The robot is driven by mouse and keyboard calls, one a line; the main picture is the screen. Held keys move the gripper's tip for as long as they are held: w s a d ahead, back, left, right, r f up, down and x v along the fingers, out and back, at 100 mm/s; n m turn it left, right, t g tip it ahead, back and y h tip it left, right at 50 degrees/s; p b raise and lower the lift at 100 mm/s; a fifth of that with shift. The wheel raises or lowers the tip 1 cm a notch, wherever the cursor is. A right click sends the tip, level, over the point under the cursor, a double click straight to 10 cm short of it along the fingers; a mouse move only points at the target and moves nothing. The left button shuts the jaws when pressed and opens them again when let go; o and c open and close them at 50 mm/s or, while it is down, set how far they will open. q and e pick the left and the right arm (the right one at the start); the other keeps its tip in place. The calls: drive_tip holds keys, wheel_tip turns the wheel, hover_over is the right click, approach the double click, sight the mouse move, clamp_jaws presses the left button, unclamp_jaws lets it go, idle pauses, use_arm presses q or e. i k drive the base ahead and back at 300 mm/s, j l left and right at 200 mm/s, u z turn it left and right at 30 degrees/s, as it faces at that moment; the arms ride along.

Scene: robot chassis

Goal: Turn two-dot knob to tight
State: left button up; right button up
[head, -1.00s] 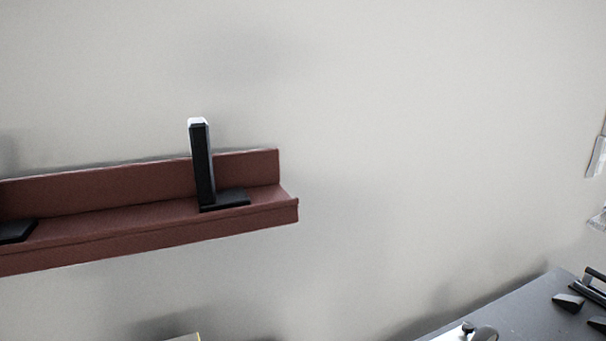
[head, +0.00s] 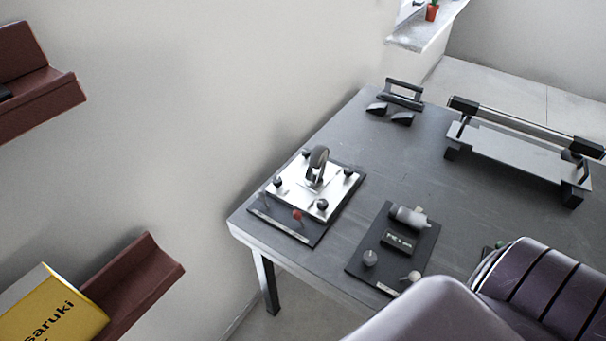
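On the grey table, a dark board carries a silver plate (head: 290,189) with a black caster wheel (head: 317,163) standing on it. Black knobs sit near the plate's corners, one at the front right (head: 322,205) and one at the left (head: 277,181). A second dark board (head: 371,242) to the right holds a grey cylinder (head: 408,217), a small display (head: 399,242) and round pale knobs (head: 370,257). Dot marks are too small to make out, so I cannot tell which knob has two dots. Neither gripper shows.
The table (head: 405,160) has free room between the boards and the back. Wall shelves (head: 135,285) and a yellow box (head: 55,310) are at left.

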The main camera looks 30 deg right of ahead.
sight(347, 170)
drive_tip(key=l+z, duration=0.1)
drive_tip(key=z, duration=0.3)
drive_tip(key=l+z, duration=0.1)
drive_tip(key=z, duration=0.35)
drive_tip(key=k+l+z, duration=0.1)
drive_tip(key=z, duration=0.3)
